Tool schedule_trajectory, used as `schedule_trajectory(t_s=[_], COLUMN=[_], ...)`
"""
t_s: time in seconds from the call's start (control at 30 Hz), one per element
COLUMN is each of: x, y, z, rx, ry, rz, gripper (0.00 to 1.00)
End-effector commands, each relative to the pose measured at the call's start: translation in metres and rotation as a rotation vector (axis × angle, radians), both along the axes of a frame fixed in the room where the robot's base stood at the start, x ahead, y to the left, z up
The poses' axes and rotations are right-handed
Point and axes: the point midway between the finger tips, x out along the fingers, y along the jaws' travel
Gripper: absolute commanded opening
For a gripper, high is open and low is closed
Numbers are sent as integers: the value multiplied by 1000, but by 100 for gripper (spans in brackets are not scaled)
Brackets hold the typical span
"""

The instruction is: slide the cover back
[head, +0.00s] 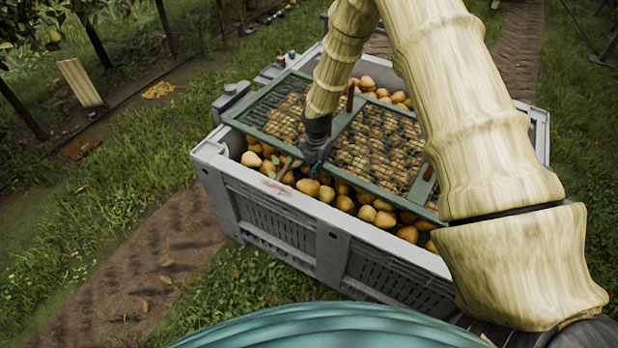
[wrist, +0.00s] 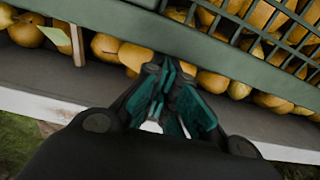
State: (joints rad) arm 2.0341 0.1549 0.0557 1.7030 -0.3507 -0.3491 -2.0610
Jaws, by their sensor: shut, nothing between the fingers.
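The cover (head: 372,150) is a green frame with wire mesh panels, lying across the grey crate (head: 290,222) full of pears. In the wrist view the closed teal fingers (wrist: 165,95) are empty, just below the cover's green bar (wrist: 150,30) in the picture. I cannot tell whether they touch it. Pears (head: 345,200) show in the uncovered strip along the near side.
A brown stick with a green leaf (head: 284,170) lies on the pears left of my gripper. Small items (head: 290,55) sit on the crate's far left rim. Grass and a dirt path (head: 140,260) surround the crate. A wooden board (head: 80,83) leans at the back left.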

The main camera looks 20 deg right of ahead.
Motion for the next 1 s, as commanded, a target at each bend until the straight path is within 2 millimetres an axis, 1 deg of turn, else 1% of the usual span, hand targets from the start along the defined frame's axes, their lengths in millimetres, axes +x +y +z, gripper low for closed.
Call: schedule_trajectory(t_s=[0.03, 0.27, 0.63, 0.8, 1.0], x=[6, 31, 74, 85, 87], y=[-8, -37, -87, -101, -103], z=[0, 0, -2, 0, 1], rx=[1, 0, -1, -2, -2], ry=[-3, -4, -3, -3, -2], rz=[-4, -3, -4, -2, -2], gripper=[0, 0, 0, 0, 0])
